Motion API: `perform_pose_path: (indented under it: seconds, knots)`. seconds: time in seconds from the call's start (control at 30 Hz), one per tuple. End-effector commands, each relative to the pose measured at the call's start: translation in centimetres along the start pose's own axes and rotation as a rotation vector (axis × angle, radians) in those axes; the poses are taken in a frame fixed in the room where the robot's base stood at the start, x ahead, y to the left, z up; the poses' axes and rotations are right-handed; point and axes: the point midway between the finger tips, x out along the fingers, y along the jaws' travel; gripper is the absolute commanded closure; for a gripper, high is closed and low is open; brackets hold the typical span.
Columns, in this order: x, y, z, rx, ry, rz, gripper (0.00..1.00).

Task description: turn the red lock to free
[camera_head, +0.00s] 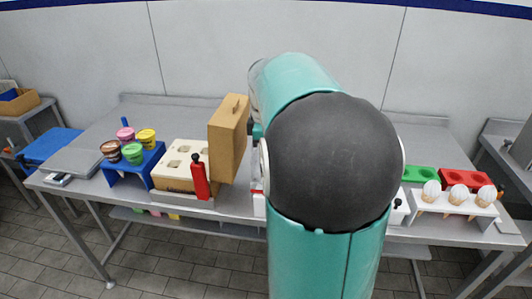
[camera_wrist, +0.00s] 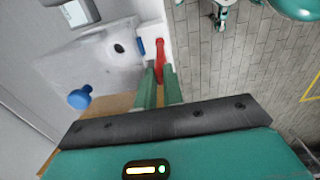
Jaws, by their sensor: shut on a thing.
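The red lock (camera_wrist: 160,58) is a slim red lever beside a pale machine (camera_wrist: 95,55) in the wrist view. My gripper (camera_wrist: 160,82) has its two green fingers on either side of the lever's near end and is shut on it. The far end of the lever stays visible beyond the fingertips. In the head view my teal arm hides the gripper and most of the machine. I cannot read the lock's setting.
A blue knob (camera_wrist: 80,96) sticks out near the machine. Cups in a blue stand (camera_head: 150,163) are farther left; cones in a white rack (camera_head: 455,207) are right.

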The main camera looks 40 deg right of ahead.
Motion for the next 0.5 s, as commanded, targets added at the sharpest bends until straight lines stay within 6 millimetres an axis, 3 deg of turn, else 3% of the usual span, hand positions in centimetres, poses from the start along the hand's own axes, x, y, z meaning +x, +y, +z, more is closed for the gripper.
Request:
perform_pose_path:
  seconds: [0.2, 0.23, 0.33, 0.5]
  knots:
    - [-0.18, 0.08, -0.19, -0.003, 0.003, 0.006, 1.00]
    - [-0.18, 0.08, -0.19, -0.003, 0.003, 0.006, 0.87]
    - [-0.15, 0.06, -0.17, -0.003, 0.003, 0.005, 0.69]
    - [-0.08, 0.03, -0.09, -0.001, 0.001, 0.003, 0.69]
